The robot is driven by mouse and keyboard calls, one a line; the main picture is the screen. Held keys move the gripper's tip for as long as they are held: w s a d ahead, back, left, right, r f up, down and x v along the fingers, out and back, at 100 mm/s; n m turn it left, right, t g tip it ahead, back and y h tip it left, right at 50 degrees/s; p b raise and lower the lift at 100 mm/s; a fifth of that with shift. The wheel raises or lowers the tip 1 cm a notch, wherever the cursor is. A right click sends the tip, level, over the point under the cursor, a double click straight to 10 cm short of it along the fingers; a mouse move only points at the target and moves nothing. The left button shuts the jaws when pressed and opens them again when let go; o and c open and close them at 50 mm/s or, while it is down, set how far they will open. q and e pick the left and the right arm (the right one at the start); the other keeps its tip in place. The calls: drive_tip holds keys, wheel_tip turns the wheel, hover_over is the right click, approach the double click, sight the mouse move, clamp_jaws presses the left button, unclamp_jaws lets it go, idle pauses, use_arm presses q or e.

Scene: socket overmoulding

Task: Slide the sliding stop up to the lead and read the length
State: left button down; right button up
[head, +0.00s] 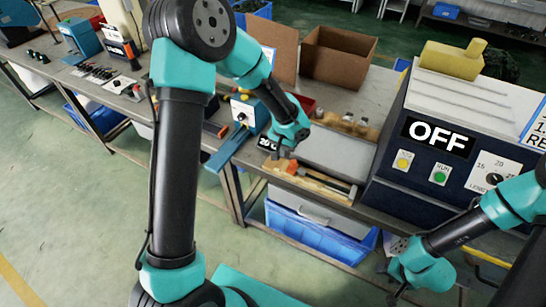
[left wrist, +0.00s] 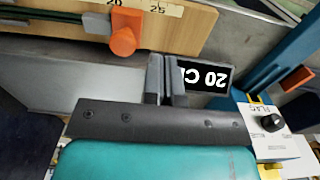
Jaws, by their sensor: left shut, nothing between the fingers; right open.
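The orange sliding stop (head: 292,168) stands on a wooden measuring board (head: 318,186) at the bench's front edge. In the left wrist view the stop (left wrist: 126,33) sits on the board (left wrist: 205,22), between the printed 20 and 25. A dark green strip (left wrist: 50,16) runs along the board to the left of the stop; I cannot tell whether it is the lead. My left gripper (head: 284,152) is shut and empty close to the stop; in the wrist view its fingers (left wrist: 166,62) are apart from it. My right gripper (head: 393,290) is open at the lower right, away from the board.
A black sign reading "20 C", cut off (left wrist: 206,76), is beside my left fingers. A small control box (head: 250,112) and blue bar (head: 228,150) stand left of the board. A dark blue machine showing OFF (head: 437,135) stands right. Blue bins (head: 320,236) are below the bench.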

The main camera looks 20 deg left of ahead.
use_arm(q)
wheel_tip(320, 180, up, 2)
drive_tip(key=shift+r, duration=0.1)
idle(0.6)
drive_tip(key=s+f+n+h, duration=0.2)
drive_tip(key=s+f+h, duration=0.1)
drive_tip(key=s+f, duration=1.6)
drive_tip(key=shift+s+f+t+h, duration=0.35)
drive_tip(key=shift+s+t+h, duration=0.05)
drive_tip(key=shift+d, duration=0.1)
